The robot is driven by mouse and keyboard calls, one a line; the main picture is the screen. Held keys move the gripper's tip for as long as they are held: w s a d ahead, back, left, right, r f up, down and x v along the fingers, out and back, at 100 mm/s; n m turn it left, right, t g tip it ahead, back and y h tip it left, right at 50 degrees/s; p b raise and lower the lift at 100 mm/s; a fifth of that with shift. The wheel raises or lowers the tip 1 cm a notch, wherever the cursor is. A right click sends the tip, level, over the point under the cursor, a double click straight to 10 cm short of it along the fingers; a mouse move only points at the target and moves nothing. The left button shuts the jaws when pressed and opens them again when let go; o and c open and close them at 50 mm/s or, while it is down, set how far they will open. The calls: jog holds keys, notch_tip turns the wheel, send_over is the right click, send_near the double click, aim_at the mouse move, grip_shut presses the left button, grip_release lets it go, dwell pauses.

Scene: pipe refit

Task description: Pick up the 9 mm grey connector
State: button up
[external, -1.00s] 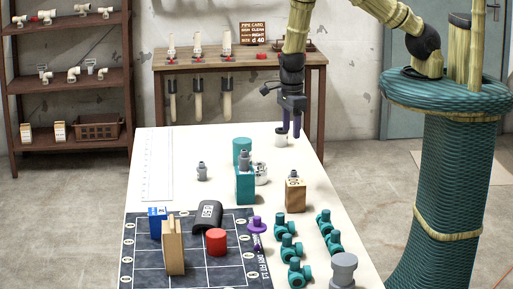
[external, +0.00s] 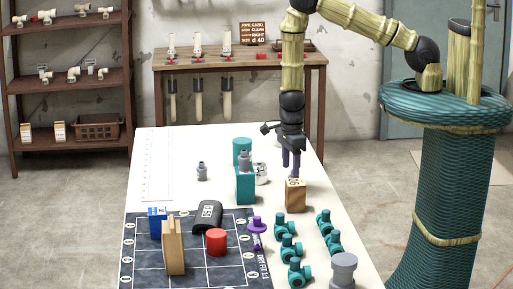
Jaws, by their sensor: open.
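Several grey connectors are in the external view, and their size marks are too small to read, so I cannot tell which is 9 mm. One grey connector (external: 202,172) stands on the white table. Another grey connector (external: 244,161) stands on a teal block (external: 245,187). A small grey piece on the wooden block (external: 295,198) is mostly hidden by my gripper. My gripper (external: 292,172) points down just above that block, its dark purple fingers open. Whether the fingers are around the grey piece or behind it cannot be told.
A teal cylinder (external: 242,150) and a white fitting (external: 261,173) stand beside the teal block. Several teal valves (external: 289,248) and a large grey fitting (external: 344,268) are nearer the camera. A dark mat (external: 145,266) holds several items.

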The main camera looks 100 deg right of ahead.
jog(key=shift+s+d+f+b, duration=0.15)
jog(key=shift+f+b, duration=0.15)
jog(key=shift+f, duration=0.2)
jog(key=shift+s+f+b, duration=0.2)
jog(key=shift+f+b, duration=0.05)
jog(key=shift+f, duration=0.2)
jog(key=shift+s+d+f+b, duration=0.15)
jog(key=shift+f+b, duration=0.15)
jog(key=shift+f, duration=0.2)
jog(key=shift+a+f, duration=0.15)
jog(key=shift+f, duration=1)
jog(key=shift+c, duration=0.2)
jog(key=c, duration=0.9)
